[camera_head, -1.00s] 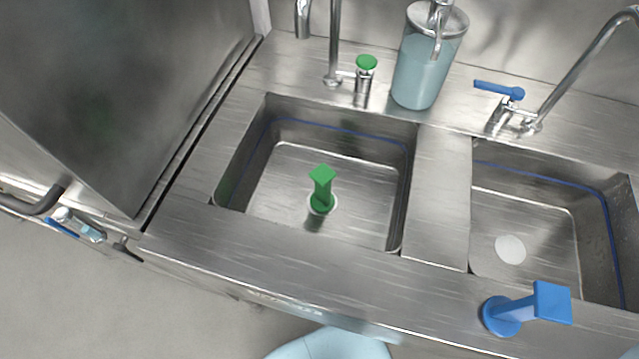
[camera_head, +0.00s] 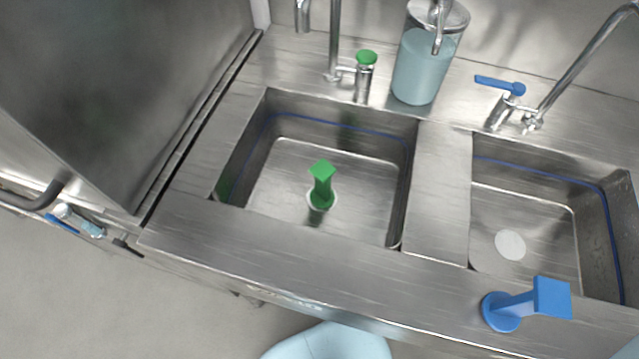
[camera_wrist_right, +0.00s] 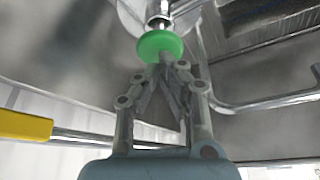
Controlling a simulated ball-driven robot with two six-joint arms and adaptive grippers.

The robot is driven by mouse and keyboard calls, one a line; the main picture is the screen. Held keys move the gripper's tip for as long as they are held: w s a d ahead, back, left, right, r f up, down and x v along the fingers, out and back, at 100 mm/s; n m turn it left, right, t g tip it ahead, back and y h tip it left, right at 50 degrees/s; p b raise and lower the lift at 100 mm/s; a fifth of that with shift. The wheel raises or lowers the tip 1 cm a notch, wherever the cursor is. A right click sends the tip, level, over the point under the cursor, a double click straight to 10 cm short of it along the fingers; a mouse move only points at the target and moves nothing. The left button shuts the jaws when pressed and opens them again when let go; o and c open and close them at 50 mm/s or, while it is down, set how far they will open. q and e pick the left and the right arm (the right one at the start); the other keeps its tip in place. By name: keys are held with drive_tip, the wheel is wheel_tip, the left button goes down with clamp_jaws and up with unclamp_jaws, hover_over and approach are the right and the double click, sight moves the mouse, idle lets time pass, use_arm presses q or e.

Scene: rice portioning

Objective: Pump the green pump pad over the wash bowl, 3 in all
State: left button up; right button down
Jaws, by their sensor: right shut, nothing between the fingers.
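In the right wrist view a green round pad (camera_wrist_right: 160,46) sits on a shiny metal stem, just beyond my right gripper (camera_wrist_right: 163,72). The gripper is shut and empty, its fingertips overlapping the pad's lower edge in the picture. I cannot tell whether they touch. In the head view a green round cap (camera_head: 366,57) tops a metal post behind the left sink basin (camera_head: 262,150). I cannot tell if it is the same pad or which basin is the wash bowl. Neither gripper shows in the head view.
A green handled plug (camera_head: 322,186) stands in the left basin. A blue handled piece (camera_head: 552,297) rests on the front counter. A dispenser of blue liquid (camera_head: 422,70) and a blue-lever tap (camera_head: 500,86) stand behind. A yellow handle (camera_wrist_right: 25,125) is left in the wrist view.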

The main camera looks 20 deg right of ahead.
drive_tip(key=shift+a+f+b, duration=0.1)
drive_tip(key=shift+f+b, duration=0.3)
drive_tip(key=shift+f, duration=1.4)
drive_tip(key=shift+r+p, duration=0.95)
drive_tip(key=shift+r, duration=0.95)
drive_tip(key=shift+f, duration=0.15)
